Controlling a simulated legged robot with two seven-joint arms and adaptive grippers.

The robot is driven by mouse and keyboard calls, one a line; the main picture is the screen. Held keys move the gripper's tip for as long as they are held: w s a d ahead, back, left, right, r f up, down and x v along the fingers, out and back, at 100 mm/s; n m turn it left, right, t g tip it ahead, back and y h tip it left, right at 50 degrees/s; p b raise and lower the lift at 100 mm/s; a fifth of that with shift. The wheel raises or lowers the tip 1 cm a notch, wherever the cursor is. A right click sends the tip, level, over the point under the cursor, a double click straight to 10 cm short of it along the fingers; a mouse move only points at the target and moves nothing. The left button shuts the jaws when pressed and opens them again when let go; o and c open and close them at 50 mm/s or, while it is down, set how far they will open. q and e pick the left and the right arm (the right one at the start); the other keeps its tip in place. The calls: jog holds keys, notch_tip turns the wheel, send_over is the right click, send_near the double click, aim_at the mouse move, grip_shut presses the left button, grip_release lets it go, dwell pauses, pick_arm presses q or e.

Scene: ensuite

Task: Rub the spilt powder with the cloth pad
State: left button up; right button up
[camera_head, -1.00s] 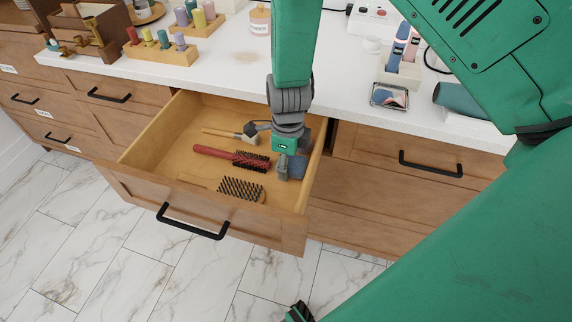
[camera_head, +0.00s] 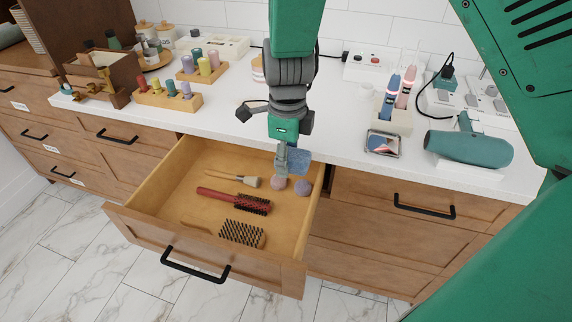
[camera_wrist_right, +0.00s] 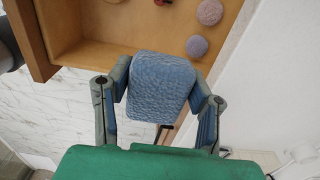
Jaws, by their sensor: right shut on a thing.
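The blue cloth pad (camera_head: 299,162) is held in my right gripper (camera_head: 283,160). They are above the right side of the open drawer (camera_head: 160,200), close to the counter's front edge. In the right wrist view the textured pad (camera_wrist_right: 161,88) sits between the two fingers of my right gripper (camera_wrist_right: 160,100), with the drawer's corner behind it. I cannot make out the spilt powder; my right arm and wrist cover part of the counter. My left gripper is not in view.
The drawer holds a red brush (camera_head: 232,200), a paddle brush (camera_head: 242,233), a wooden-handled brush (camera_head: 232,178) and two round items. The white counter (camera_head: 215,120) carries bottle racks (camera_head: 168,101) at left and a teal hairdryer (camera_head: 468,148) and compact (camera_head: 382,143) at right.

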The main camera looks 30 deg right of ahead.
jog(key=o, duration=0.5)
jog(key=shift+a, duration=0.15)
jog(key=shift+c, duration=0.2)
jog(key=c, duration=0.5)
jog(key=shift+o, duration=0.2)
